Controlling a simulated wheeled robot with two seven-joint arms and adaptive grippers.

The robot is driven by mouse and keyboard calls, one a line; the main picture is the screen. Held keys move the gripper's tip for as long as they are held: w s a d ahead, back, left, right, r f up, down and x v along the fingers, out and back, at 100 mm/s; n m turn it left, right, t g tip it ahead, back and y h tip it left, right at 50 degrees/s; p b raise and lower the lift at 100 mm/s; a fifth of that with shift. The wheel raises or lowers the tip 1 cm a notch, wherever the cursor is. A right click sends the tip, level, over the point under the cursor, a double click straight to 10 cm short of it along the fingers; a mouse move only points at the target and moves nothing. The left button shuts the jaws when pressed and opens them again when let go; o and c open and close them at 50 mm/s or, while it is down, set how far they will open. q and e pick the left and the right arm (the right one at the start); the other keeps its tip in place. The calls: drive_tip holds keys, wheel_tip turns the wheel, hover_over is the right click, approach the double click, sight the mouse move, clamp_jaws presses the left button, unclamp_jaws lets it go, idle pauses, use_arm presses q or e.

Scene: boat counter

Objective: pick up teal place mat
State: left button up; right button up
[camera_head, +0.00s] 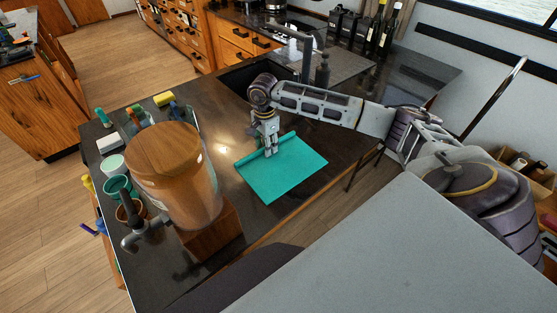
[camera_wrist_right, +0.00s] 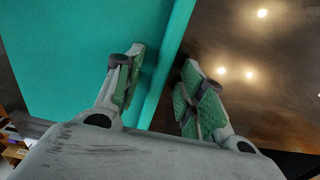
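The teal place mat (camera_head: 285,172) lies on the dark counter, with a raised or rolled edge along its far left side. It also fills the left of the right wrist view (camera_wrist_right: 60,60). My right gripper (camera_head: 269,149) points down at that raised edge. In the wrist view my right gripper (camera_wrist_right: 162,88) has its two fingers apart, one on either side of the edge strip. I cannot tell whether the fingers touch the mat. My left gripper is not in view.
A large wooden-looking drink dispenser (camera_head: 172,175) stands on a wooden block left of the mat. Cups (camera_head: 117,187) and a yellow sponge (camera_head: 164,99) are at the counter's left. A sink and tap (camera_head: 304,50) lie behind my right arm. Dark counter (camera_head: 225,130) around the mat is clear.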

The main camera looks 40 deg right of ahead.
clamp_jaws()
idle(0.3)
drive_tip(key=shift+r, duration=0.15)
wheel_tip(320, 180, up, 10)
drive_tip(key=b, duration=0.1)
drive_tip(key=shift+b, duration=0.3)
idle(0.4)
idle(0.3)
